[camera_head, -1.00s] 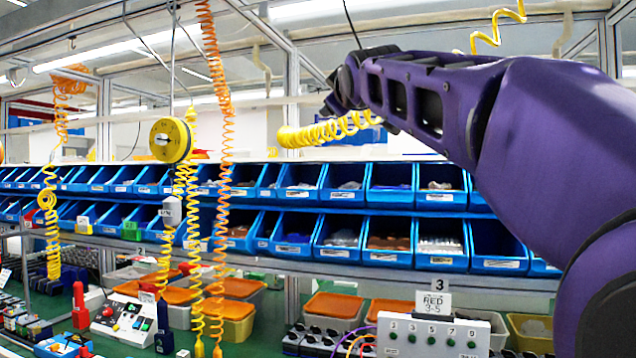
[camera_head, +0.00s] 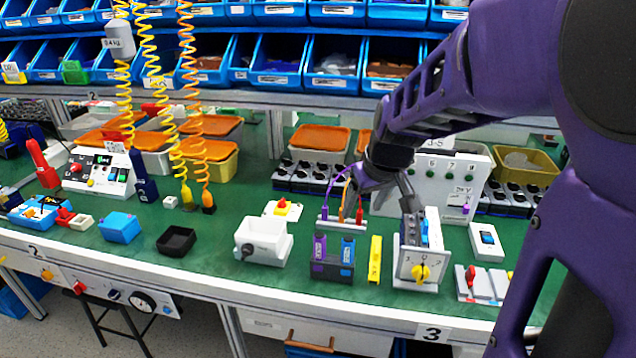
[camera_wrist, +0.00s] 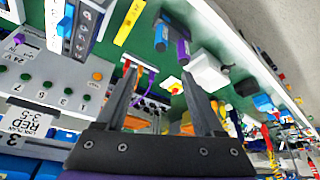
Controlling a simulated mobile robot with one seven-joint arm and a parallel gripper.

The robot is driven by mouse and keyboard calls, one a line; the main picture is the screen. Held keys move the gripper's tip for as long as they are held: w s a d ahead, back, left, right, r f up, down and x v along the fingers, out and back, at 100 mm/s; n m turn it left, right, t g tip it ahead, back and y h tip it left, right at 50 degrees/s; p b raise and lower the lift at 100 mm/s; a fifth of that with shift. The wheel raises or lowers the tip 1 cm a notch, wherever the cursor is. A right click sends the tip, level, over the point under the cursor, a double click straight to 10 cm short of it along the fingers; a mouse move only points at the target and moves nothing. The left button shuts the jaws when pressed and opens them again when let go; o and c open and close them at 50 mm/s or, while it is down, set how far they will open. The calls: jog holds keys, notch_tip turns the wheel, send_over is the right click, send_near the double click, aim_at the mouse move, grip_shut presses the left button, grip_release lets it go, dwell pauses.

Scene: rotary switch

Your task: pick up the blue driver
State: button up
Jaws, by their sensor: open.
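What looks like the blue driver (camera_head: 145,178) is a dark blue upright tool at the left in the head view, beside the white control box. A similar red tool (camera_head: 42,165) stands further left. My gripper (camera_head: 378,208) is far to the right of the blue tool, above the bench around the white panels. It is open and points down, with nothing between its fingers. The wrist view also shows the two spread, empty fingers (camera_wrist: 157,76). I cannot make out the blue driver clearly in the wrist view.
The white control box (camera_head: 102,172) with buttons is beside the blue tool. Yellow and orange coiled cords (camera_head: 190,130) hang right of it. A white rotary-switch panel (camera_head: 418,265) stands close by my gripper. Blue bins (camera_head: 285,75) line the back. Green bench (camera_head: 215,240) is partly clear.

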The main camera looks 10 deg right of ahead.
jog(key=b, duration=0.1)
send_near(348, 248)
jog(key=x, duration=0.2)
jog(key=w+x, duration=0.1)
jog(key=x, duration=0.2)
jog(key=shift+d, duration=0.1)
jog(key=shift+d+b+x, duration=0.2)
jog(key=shift+b+x, duration=0.3)
jog(key=shift+x, duration=2.65)
jog(key=shift+a, duration=0.1)
jog(key=shift+s, duration=0.1)
grip_shut()
